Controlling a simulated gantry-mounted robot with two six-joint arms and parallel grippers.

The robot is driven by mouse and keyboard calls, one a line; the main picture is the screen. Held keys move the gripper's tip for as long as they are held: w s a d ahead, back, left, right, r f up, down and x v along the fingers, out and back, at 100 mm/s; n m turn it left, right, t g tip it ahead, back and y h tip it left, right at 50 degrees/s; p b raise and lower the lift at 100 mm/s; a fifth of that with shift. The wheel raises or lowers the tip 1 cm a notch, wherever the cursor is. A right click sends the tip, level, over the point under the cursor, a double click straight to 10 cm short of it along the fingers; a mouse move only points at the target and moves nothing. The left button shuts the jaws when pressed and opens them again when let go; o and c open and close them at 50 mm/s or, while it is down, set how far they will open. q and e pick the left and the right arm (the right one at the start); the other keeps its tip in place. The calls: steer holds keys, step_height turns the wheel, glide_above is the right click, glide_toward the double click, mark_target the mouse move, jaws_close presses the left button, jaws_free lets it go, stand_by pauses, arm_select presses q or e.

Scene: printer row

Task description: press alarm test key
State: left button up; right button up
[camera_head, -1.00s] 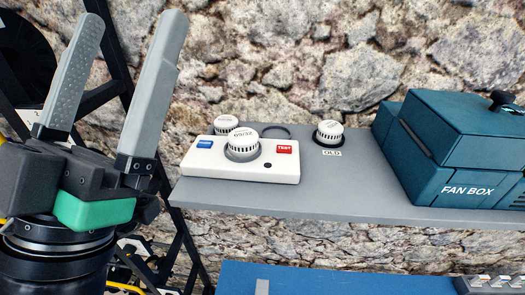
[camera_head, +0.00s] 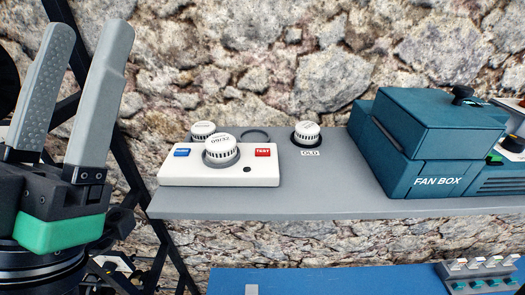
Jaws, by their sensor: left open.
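The white alarm box (camera_head: 215,179) sits at the left end of a grey shelf. On its top are a blue key (camera_head: 182,153) at the left, a white ribbed round sensor (camera_head: 221,148) in the middle, and a red key marked TEST (camera_head: 262,153) at the right. A small dark dot shows below the red key. My left gripper (camera_head: 85,45) is at the left of the view, fingers pointing up and apart, with nothing between them. It is left of the box and clear of it. My right gripper is not in view.
The grey shelf (camera_head: 330,208) also holds a white round sensor (camera_head: 203,130) behind the box, an empty dark ring (camera_head: 255,134), another sensor (camera_head: 306,132) by an OLD label, and a teal FAN BOX (camera_head: 430,140). A blue surface (camera_head: 350,281) lies below. A stone wall stands behind.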

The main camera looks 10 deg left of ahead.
arm_select(q)
jaws_close()
steer(key=shift+a+y, duration=0.1)
steer(key=shift+y, duration=0.2)
stand_by(1.1)
